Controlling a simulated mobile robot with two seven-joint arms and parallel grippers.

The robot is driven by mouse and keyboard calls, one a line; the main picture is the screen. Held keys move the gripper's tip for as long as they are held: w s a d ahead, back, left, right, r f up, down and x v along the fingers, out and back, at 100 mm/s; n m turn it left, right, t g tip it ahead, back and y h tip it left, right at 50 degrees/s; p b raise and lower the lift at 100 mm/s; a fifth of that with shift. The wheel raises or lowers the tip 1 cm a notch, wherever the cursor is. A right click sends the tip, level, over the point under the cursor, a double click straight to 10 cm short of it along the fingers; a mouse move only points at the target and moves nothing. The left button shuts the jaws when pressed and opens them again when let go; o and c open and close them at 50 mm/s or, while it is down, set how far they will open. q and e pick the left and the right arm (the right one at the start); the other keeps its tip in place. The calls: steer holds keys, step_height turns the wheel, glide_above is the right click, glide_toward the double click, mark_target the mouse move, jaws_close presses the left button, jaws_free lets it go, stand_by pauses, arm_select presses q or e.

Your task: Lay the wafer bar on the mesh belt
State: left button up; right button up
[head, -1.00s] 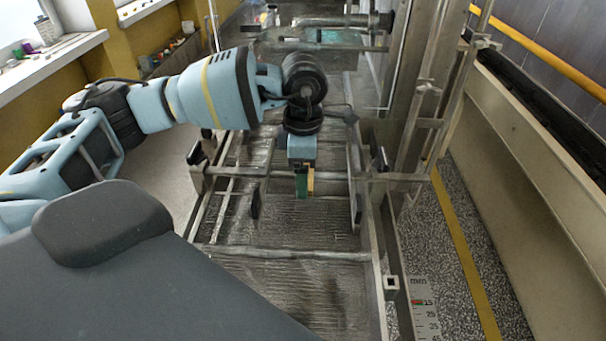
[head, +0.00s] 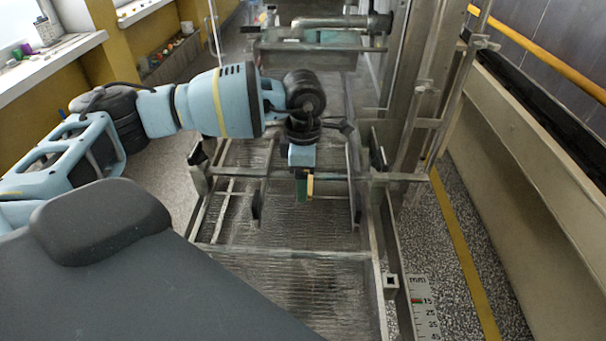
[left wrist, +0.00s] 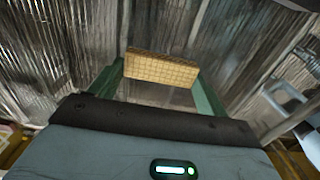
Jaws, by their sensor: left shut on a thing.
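The wafer bar (left wrist: 160,70) is tan with a grid pattern and sits between the two green fingers of my left gripper (left wrist: 158,84) in the left wrist view. In the head view the left gripper (head: 304,188) points down over the belt, and the wafer bar (head: 310,186) shows as a narrow yellow strip beside a green finger. The gripper is shut on the bar. The mesh belt (head: 285,232) is grey and ridged and lies below the bar. Whether the bar touches the belt cannot be told. My right gripper is in neither view.
A metal cross bar (head: 285,252) spans the belt on the near side. Black-ended guides and rails (head: 355,190) flank it. A tall steel post (head: 410,100) stands at the right. A millimetre scale (head: 424,305) is at the lower right.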

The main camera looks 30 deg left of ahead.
arm_select(q)
steer(key=shift+f, duration=0.1)
steer(key=o, duration=0.8)
steer(key=shift+c, duration=0.2)
step_height(320, 180, up, 12)
stand_by(0.5)
